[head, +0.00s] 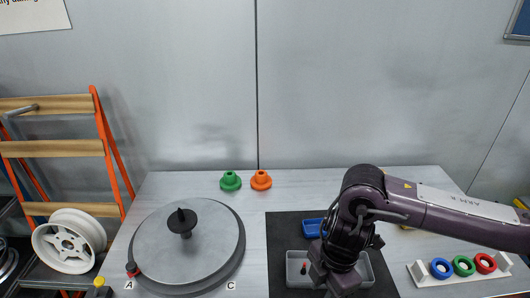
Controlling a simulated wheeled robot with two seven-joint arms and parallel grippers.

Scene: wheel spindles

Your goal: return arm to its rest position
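My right arm comes in from the right, its wrist bent down over the dark mat (281,235). My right gripper (322,284) is low over the grey tray (294,262). Its fingers are too small and dark to tell whether they are open or shut. A small dark piece with a red part (303,268) shows in the tray, beside the gripper; I cannot tell whether they touch. The arm and wrist hide part of the tray and the blue tray (312,227) behind it. My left arm and gripper are not in view.
A round grey turntable (165,240) with a black spindle cone (182,221) stands at left, a red knob (132,269) at its edge. A white rack (424,274) with blue, green and red rings is at right.

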